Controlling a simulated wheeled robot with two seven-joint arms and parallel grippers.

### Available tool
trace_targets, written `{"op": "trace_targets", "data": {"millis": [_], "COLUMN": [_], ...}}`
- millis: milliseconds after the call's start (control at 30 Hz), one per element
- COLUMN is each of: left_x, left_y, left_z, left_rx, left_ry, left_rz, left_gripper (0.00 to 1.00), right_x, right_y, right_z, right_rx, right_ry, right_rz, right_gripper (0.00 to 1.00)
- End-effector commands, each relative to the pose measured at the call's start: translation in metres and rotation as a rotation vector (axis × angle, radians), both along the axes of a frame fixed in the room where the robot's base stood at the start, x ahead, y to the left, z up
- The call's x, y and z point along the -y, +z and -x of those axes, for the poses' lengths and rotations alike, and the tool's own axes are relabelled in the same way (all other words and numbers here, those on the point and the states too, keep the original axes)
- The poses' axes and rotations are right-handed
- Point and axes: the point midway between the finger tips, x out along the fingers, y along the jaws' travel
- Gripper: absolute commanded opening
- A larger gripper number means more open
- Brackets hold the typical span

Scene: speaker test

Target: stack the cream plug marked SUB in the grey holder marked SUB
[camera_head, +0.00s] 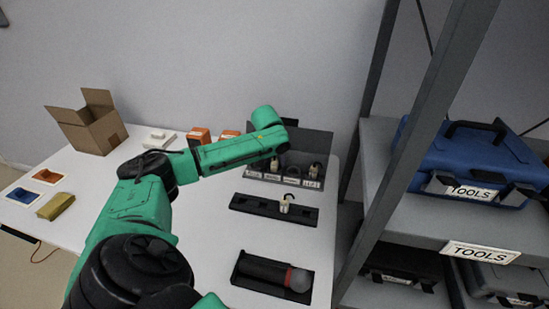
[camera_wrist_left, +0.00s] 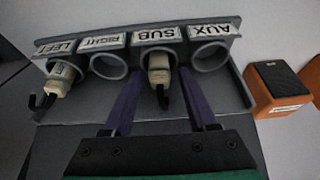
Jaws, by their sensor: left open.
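The grey holder (camera_head: 300,146) stands at the back right of the table, with a row of round cups marked AUX, SUB, RIGHT and LEFT. In the left wrist view the holder (camera_wrist_left: 225,88) appears upside down. A cream plug (camera_wrist_left: 158,70) with a black hooked cable sits in the SUB cup; its own marking is not readable. My left gripper (camera_wrist_left: 160,82) is open, its two purple fingers on either side of this plug with gaps between. In the head view the plug is partly hidden by my left gripper (camera_head: 281,150). My right gripper is not in view.
Another cream plug (camera_wrist_left: 62,78) sits in the LEFT cup, and one (camera_head: 285,205) stands in a black tray (camera_head: 245,204). A microphone (camera_head: 268,269) lies in front. Orange boxes (camera_head: 198,137) stand left of the holder. A shelf (camera_head: 420,222) borders the table's right.

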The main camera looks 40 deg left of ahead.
Motion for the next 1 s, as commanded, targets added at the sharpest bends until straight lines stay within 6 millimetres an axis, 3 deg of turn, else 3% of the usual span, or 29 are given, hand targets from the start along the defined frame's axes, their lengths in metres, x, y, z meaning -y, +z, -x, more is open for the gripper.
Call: {"op": "trace_targets", "data": {"millis": [133,400,500,633,1000], "left_x": [0.003,0.017,0.02,0.022,0.022], "left_y": [0.022,0.09,0.107,0.116,0.116], "left_z": [0.006,0.03,0.036,0.04,0.04], "left_rx": [0.003,0.002,0.003,0.001,0.001], "left_ry": [0.0,-0.001,0.0,0.001,0.0], "left_rz": [-0.001,-0.003,-0.001,0.0,0.0], "left_gripper": [0.59,0.59,0.59,0.59,0.59], "right_x": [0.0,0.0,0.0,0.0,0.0], "right_y": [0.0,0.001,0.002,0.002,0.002], "right_z": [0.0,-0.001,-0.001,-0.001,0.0], "right_rx": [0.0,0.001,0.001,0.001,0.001], "right_ry": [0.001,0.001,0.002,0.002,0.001], "right_rz": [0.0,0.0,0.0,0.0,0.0], "right_gripper": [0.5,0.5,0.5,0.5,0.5]}}
